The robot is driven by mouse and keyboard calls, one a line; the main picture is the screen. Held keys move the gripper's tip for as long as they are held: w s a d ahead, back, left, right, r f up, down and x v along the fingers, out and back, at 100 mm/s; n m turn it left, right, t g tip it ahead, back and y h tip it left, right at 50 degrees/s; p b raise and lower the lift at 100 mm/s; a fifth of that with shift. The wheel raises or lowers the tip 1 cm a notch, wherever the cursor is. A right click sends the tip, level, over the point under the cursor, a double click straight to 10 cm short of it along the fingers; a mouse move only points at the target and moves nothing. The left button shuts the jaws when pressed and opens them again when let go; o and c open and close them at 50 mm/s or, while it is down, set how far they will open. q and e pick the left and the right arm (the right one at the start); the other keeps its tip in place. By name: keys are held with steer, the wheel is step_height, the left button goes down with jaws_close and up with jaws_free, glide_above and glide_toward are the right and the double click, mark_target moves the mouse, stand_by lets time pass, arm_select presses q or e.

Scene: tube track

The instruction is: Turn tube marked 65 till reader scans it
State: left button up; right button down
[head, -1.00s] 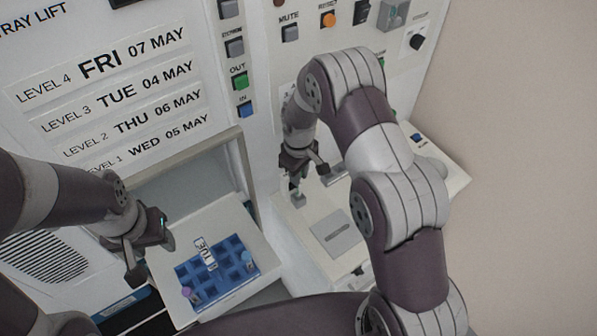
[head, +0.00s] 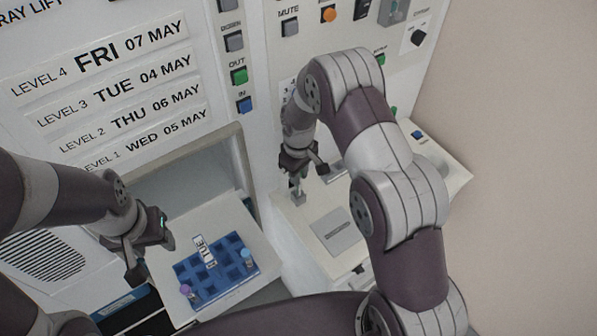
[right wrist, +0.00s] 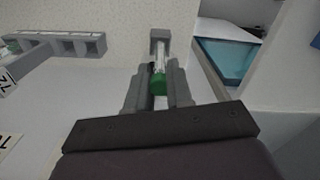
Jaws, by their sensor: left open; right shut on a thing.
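In the right wrist view a clear tube with a green cap (right wrist: 158,84) sits between the fingers of my right gripper (right wrist: 158,88). The gripper is shut on it. The tube's far end meets a small grey block (right wrist: 160,35); I cannot tell whether it is inside or only touching. No number is readable on the tube. In the head view my right gripper (head: 301,170) is over the white ledge, above a small grey holder (head: 298,198), and the tube is hidden there. My left gripper (head: 148,250) is open and empty, left of the blue rack.
A blue rack (head: 217,271) with a TUE tag and a few capped tubes stands on a pulled-out tray (head: 258,240). A grey plate (head: 337,232) lies on the white ledge (head: 306,222). A grey slotted holder (right wrist: 60,46) shows in the right wrist view. A button panel stands behind.

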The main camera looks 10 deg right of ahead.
steer(key=shift+f, duration=0.25)
steer(key=shift+f+b, duration=0.5)
stand_by(0.3)
steer(key=c, duration=0.9)
jaws_free()
steer(key=shift+c, duration=0.2)
step_height(320, 180, up, 12)
steer(key=b, duration=0.4)
steer(key=shift+f, duration=0.25)
steer(key=shift+r, duration=0.6)
